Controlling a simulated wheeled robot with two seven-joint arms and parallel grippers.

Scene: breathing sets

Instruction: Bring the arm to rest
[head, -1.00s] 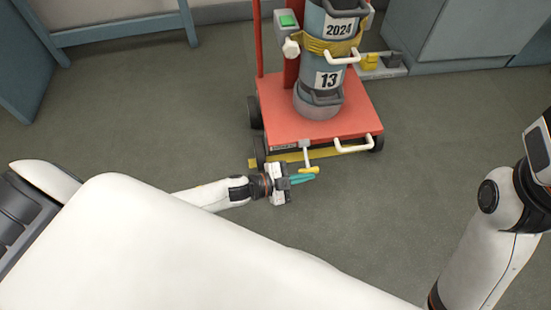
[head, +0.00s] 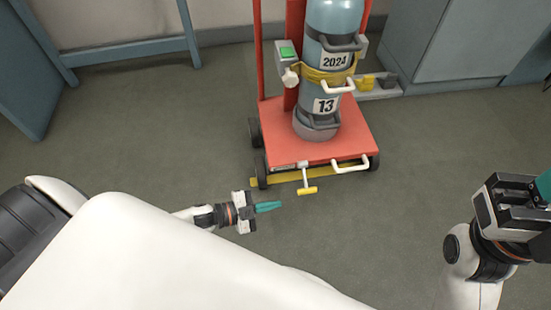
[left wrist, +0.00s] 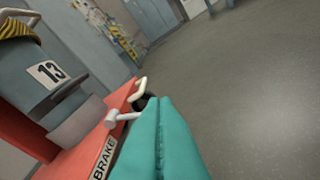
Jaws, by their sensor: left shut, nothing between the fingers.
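My left gripper (head: 268,207) is shut and empty, its teal fingers pressed together. It is low over the floor, in front of and to the left of the red trolley (head: 290,152), apart from it. The same teal fingers fill the lower middle of the left wrist view (left wrist: 160,130). The trolley's brake lever with a yellow end (head: 307,190) sticks out to the right of the fingertips, not touched.
A grey-blue cylinder (head: 318,103) marked 13 and 2024 stands on the trolley, with a yellow strap (head: 326,76) around it. Blue-grey cabinets (head: 440,50) stand at the back right. The floor (head: 400,160) right of the trolley is clear.

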